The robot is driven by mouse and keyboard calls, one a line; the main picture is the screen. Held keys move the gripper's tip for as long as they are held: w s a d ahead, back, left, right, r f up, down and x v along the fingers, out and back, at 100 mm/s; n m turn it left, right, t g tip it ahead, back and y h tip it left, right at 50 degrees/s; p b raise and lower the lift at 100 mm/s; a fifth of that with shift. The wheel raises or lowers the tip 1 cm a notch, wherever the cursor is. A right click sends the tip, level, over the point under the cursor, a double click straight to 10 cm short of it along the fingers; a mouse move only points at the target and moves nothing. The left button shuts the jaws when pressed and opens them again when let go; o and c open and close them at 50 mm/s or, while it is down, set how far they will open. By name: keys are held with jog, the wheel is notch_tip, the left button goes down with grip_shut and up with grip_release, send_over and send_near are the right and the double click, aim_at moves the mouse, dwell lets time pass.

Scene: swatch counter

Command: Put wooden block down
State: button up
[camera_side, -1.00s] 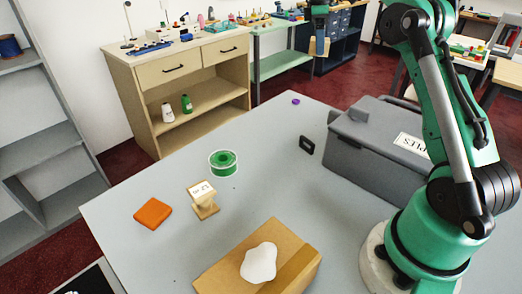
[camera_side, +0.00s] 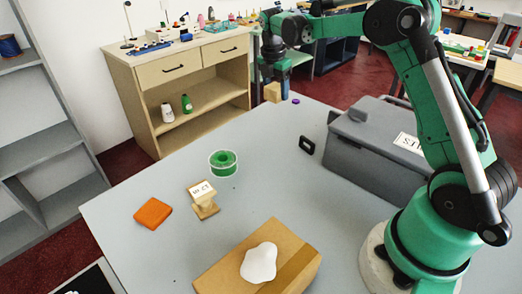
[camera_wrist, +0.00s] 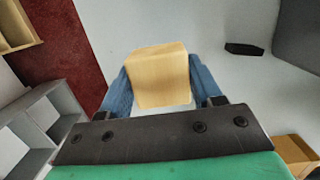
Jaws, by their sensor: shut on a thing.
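The wooden block (camera_side: 272,92) is a pale, plain cube. My gripper (camera_side: 273,84) is shut on it and holds it up above the far part of the grey table (camera_side: 330,235) in the side view. In the wrist view the block (camera_wrist: 157,76) sits between the two blue fingers of my gripper (camera_wrist: 160,88). The block covers part of the table behind it there. How high the block is above the table I cannot tell exactly.
On the table are a green tape roll (camera_side: 223,163), a wooden stand with a label (camera_side: 203,198), an orange square (camera_side: 153,213), a cardboard box (camera_side: 215,272) with a white lump (camera_side: 259,262), a grey case (camera_side: 372,150) and a dark frame (camera_side: 307,145). The table's middle is clear.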

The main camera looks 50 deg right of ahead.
aim_at(276, 127)
notch_tip(276, 127, down, 9)
jog(key=shift+r, duration=0.1)
dwell(0.4)
jog(key=o, duration=1.3)
jog(key=shift+c, duration=0.2)
